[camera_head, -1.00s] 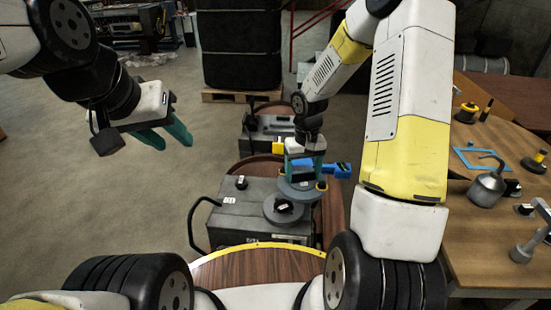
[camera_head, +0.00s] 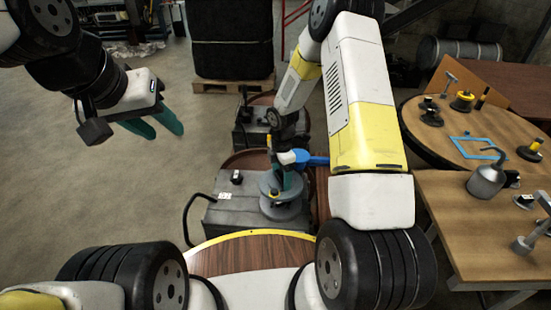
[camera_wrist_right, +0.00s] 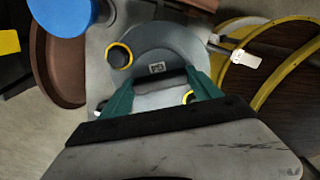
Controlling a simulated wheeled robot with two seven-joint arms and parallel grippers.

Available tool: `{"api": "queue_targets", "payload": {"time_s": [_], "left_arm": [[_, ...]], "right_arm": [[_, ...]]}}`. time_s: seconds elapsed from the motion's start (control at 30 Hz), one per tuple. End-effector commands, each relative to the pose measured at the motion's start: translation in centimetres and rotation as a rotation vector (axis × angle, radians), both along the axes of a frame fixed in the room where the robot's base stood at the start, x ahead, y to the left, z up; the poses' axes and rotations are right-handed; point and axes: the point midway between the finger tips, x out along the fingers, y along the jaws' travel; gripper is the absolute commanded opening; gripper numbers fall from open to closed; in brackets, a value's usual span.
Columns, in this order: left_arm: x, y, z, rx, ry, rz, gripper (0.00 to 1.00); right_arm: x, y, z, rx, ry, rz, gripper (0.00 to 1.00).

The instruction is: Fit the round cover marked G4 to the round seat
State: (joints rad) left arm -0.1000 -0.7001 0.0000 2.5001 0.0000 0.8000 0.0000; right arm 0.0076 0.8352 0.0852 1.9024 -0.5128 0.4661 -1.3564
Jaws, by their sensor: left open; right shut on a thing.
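The round cover is a grey disc (camera_head: 270,184) with a raised handle and yellow-ringed knobs. In the right wrist view the disc (camera_wrist_right: 175,45) carries a small square mark, too small to read. My right gripper (camera_head: 284,183) is shut on the cover's handle, its green fingers on either side of it. The cover is over a second grey disc (camera_head: 286,210), likely the round seat, on the grey box (camera_head: 238,217). Contact between them cannot be told. The cover and fingers hide much of the seat. My left gripper (camera_head: 158,128) is open and empty over the floor at left.
A blue object (camera_head: 316,160) is close to the right gripper. Another grey box (camera_head: 255,135) stands behind. Wooden tables (camera_head: 445,205) at right hold an oil can (camera_head: 485,182) and several parts.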

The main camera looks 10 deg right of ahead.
Motion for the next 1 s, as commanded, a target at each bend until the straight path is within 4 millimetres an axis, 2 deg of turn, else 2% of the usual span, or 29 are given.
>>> {"api": "queue_targets", "payload": {"time_s": [0.17,0.63,1.0], "left_arm": [[0.0,0.0,0.0,0.0,0.0,0.0,0.4],[0.0,0.0,0.0,0.0,0.0,0.0,0.4],[0.0,0.0,0.0,0.0,0.0,0.0,0.4]], "right_arm": [[0.1,0.0,-1.0,-0.001,0.001,0.025,0.16],[0.1,0.1,-6.2,-0.001,0.0,0.023,0.16],[0.1,0.0,-7.1,-0.001,-0.001,0.022,0.16]]}}
